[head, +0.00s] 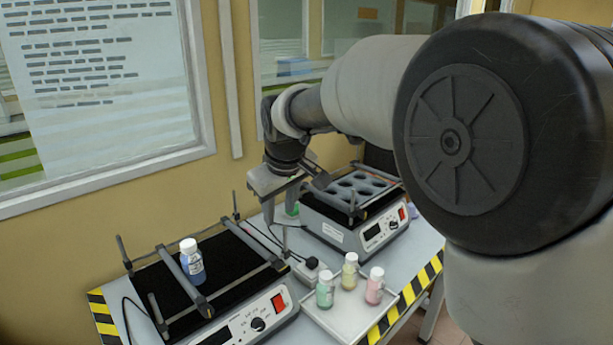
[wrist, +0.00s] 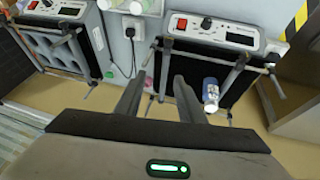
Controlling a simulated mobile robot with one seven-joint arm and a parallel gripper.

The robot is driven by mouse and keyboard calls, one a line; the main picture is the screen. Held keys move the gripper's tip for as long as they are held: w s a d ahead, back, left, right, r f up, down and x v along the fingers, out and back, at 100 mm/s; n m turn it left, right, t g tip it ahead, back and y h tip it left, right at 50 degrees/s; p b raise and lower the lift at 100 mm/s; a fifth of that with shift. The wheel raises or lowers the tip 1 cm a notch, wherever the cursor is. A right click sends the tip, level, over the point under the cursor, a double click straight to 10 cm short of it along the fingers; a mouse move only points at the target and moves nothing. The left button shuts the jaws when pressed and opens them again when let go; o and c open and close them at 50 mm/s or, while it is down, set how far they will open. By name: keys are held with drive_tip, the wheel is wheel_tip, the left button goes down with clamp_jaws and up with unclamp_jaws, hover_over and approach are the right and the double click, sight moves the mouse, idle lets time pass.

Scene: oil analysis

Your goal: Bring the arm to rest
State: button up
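My gripper (head: 282,213) hangs at the end of my arm above the back of the table, between the two shaker machines. In the wrist view its two fingers (wrist: 160,85) are apart with nothing held between them. A bottle with blue contents and a white cap (head: 191,262) stands on the black platform of the left shaker (head: 240,252). In the wrist view the blue bottle (wrist: 211,93) is just right of the fingers, apart from them.
Green (head: 325,289), yellow (head: 350,271) and pink (head: 374,286) bottles stand on a white tray (head: 345,318). The right shaker (head: 352,215) has a grey rack with round holes. A power strip (head: 312,271) lies between the machines. The wall and window (head: 100,90) are close behind.

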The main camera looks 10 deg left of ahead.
drive_tip(key=s+d+r+m+p, duration=0.2)
drive_tip(key=s+d+r, duration=0.2)
drive_tip(key=d, duration=0.3)
drive_tip(key=s+d+r+m+h+p, duration=0.1)
drive_tip(key=s+d+r+m+p, duration=0.1)
drive_tip(key=s+d+r, duration=0.3)
drive_tip(key=s+d+r+m+p, duration=0.1)
drive_tip(key=s+d+r+p, duration=0.15)
drive_tip(key=d, duration=0.55)
drive_tip(key=s+d+m+t+h+p, duration=0.1)
drive_tip(key=s+d+m, duration=0.4)
drive_tip(key=s, duration=1)
drive_tip(key=d+p, duration=0.1)
drive_tip(key=d, duration=0.2)
drive_tip(key=shift+d+p, duration=0.2)
drive_tip(key=shift+p, duration=0.15)
